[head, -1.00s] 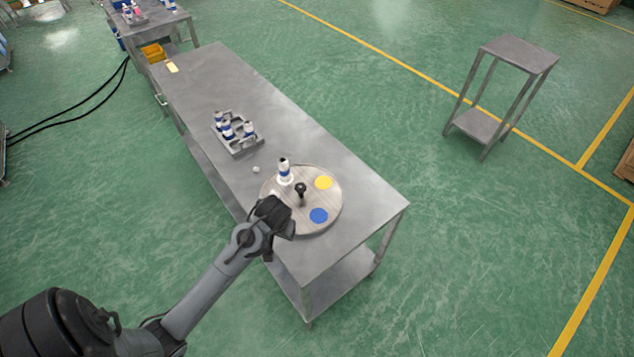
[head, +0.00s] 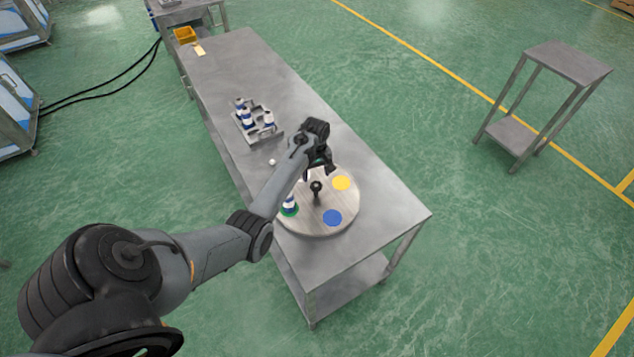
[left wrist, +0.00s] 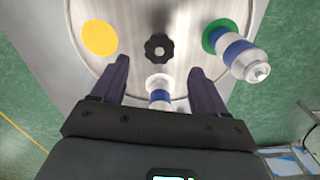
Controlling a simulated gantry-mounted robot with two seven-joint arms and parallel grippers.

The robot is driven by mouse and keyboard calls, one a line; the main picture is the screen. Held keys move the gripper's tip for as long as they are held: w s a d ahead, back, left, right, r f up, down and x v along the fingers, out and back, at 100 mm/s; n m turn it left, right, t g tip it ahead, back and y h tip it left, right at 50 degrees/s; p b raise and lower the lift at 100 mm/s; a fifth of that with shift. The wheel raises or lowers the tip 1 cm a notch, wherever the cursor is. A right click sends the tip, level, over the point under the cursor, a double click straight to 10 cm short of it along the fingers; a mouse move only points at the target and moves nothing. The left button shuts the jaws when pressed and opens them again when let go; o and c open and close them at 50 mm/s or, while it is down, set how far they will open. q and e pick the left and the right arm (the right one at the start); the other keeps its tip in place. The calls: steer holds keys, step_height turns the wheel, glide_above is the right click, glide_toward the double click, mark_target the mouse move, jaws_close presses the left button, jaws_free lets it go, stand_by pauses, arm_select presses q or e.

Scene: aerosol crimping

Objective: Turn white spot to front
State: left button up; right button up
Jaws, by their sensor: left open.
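The round turntable (head: 345,209) on the table has a black centre knob (head: 316,187), a yellow spot (head: 341,183), a blue spot (head: 332,217) and a green spot (head: 295,211). A white-and-blue can (head: 289,201) stands on the green spot. My left gripper (left wrist: 158,72) is open, reaching over the turntable's back side. In the left wrist view, a second white-and-blue can (left wrist: 159,93) stands between its spread fingers, partly cut off by the gripper body. In the head view my gripper mostly hides this can. The white spot is not clearly visible. My right gripper is not in view.
A grey tray (head: 266,138) with several cans stands left of the gripper on the metal table (head: 225,66). A small white ball (head: 272,162) lies near the turntable.

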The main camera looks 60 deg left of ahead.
mark_target(316, 185)
arm_select(q)
steer(key=shift+f, duration=3.1)
jaws_close()
